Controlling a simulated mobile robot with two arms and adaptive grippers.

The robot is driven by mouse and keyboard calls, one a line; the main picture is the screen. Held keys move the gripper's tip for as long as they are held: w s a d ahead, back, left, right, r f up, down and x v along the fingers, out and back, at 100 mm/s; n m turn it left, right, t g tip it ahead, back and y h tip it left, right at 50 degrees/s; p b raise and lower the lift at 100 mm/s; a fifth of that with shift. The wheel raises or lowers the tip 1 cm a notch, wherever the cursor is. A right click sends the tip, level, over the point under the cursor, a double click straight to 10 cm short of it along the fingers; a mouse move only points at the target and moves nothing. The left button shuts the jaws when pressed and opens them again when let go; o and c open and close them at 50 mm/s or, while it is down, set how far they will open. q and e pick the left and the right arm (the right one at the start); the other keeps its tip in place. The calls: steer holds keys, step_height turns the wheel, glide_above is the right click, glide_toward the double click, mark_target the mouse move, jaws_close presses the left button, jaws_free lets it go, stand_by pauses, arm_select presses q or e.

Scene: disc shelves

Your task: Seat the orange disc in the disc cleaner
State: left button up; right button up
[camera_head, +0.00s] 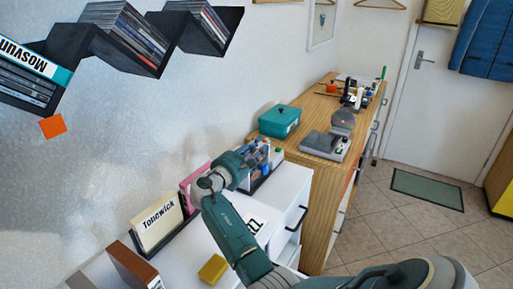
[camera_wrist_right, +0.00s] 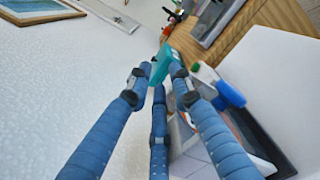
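The device that looks like the disc cleaner (camera_head: 325,144) is a grey unit on the wooden counter, with a pale round disc (camera_head: 343,119) standing at its back. I cannot make out an orange disc in either view. My right gripper (camera_head: 257,156) is over the white cabinet by the wall, next to a rack of upright cases, left of the grey unit. In the right wrist view its blue fingers (camera_wrist_right: 161,72) are spread with a gap between the tips, and I see nothing held. My left gripper is out of view.
Dark zigzag shelves (camera_head: 62,76) of cases hang on the wall. A yellow block (camera_head: 212,269) lies on the cabinet.

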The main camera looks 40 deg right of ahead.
steer(key=shift+a+f, duration=0.15)
steer(key=shift+f, duration=0.35)
steer(key=r+v, duration=0.1)
steer(key=v, duration=1.1)
